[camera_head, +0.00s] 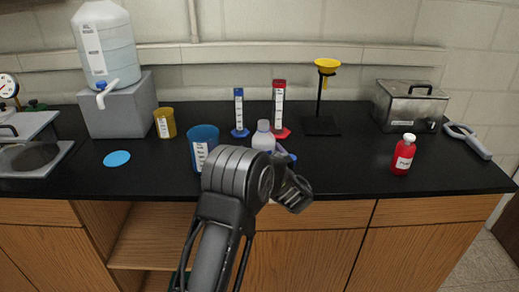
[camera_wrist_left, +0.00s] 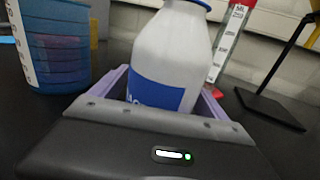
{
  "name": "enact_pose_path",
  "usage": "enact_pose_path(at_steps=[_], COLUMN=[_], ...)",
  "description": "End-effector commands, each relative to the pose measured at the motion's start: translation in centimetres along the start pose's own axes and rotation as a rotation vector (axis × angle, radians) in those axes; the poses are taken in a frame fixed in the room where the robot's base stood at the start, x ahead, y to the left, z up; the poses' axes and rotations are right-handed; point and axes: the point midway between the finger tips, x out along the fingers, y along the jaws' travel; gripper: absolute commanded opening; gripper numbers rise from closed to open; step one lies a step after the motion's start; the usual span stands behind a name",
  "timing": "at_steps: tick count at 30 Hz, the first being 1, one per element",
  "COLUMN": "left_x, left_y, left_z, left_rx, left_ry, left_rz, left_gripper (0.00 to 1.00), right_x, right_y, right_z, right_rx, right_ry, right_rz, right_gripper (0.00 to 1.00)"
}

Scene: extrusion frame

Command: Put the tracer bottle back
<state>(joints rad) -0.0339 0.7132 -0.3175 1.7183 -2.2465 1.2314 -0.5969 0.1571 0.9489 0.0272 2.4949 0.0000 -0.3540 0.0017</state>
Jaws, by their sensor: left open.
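A white bottle (camera_head: 264,137) with a pale cap stands on the black bench in the head view. In the left wrist view the white bottle (camera_wrist_left: 172,58) is close and has a blue label and blue collar. A red bottle (camera_head: 403,155) with a white cap and label stands apart at the right; I cannot tell from the labels which is the tracer bottle. My left gripper (camera_head: 291,186) is open in front of the white bottle. Pale purple parts flank the bottle's lower body in the wrist view; contact is unclear. My right gripper is not in view.
A blue beaker (camera_head: 203,145) stands left of my left gripper. Behind are blue (camera_head: 239,110) and red (camera_head: 279,105) cylinders and a yellow funnel (camera_head: 327,66) on a stand. A steel box (camera_head: 409,105) stands back right. Bench between funnel stand and red bottle is clear.

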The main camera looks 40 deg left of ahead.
Motion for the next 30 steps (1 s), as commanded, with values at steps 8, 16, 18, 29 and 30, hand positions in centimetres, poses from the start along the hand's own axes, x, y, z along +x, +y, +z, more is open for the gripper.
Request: enact_pose_path(at_steps=[8, 16, 18, 29, 30], left_x=[-0.6, -5.1, -6.7, -11.7, -11.9], left_y=[-0.1, -0.2, -0.1, -0.1, -0.1], left_z=[0.1, 0.0, 0.0, 0.1, 0.2], left_rx=[-0.001, -0.001, -0.001, 0.001, 0.0], left_ry=[0.0, 0.001, 0.001, -0.001, -0.001], left_rz=[-0.001, -0.004, -0.004, -0.002, -0.002], left_gripper=[0.86, 0.86, 0.86, 0.86, 0.86], right_x=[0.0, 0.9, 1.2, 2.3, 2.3], right_y=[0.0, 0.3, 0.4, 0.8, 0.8], right_z=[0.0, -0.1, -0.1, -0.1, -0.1], right_rx=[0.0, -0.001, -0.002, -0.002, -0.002], right_ry=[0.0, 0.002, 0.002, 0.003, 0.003], right_rz=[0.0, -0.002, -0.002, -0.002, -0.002], right_gripper=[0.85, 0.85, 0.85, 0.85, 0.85])
